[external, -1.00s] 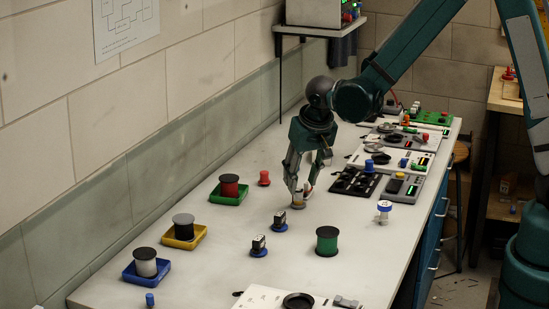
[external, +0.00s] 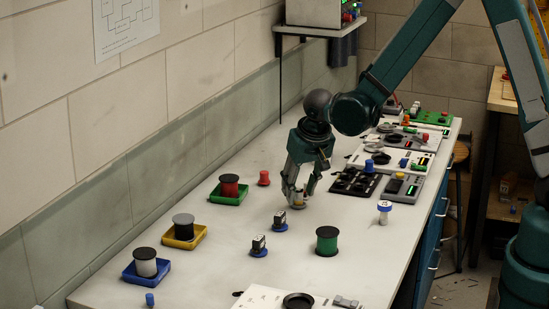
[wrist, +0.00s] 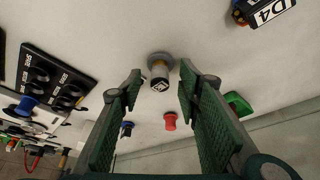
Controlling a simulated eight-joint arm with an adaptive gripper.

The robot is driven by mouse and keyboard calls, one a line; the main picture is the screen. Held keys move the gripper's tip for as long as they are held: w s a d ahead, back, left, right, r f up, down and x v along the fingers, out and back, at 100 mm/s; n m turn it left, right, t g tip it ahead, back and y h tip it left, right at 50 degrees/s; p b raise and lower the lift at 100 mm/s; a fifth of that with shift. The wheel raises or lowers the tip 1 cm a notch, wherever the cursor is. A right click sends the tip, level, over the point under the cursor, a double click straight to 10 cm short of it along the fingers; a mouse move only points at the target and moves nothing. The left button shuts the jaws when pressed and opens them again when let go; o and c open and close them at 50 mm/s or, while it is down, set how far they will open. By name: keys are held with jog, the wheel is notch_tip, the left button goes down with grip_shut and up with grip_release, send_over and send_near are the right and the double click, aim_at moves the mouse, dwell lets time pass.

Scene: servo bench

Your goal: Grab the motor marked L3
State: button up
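A small motor (wrist: 160,72) with a dark-and-white label stands on a round grey base in the wrist view, just beyond and between my fingertips; I cannot read the label for certain. My gripper (wrist: 161,78) is open, one green-padded finger on each side of it, with no contact visible. In the external view my gripper (external: 298,198) is low over the table and mostly hides this motor. Two other motors on blue bases, a nearer one (external: 259,246) and a farther one (external: 280,221), stand in front of it. One motor labelled D4 (wrist: 262,11) shows at the wrist view's top right.
A green spool (external: 327,241) stands on the bare table at front right. A red knob-like piece (external: 264,178) and a green tray (external: 228,193) lie left of my gripper. A black socket panel (external: 355,183) and a blue-topped piece (external: 384,212) are to the right.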

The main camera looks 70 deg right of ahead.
jog(key=shift+x, duration=1.1)
jog(key=shift+c, duration=0.2)
jog(key=c, duration=0.9)
jog(key=shift+c, duration=0.2)
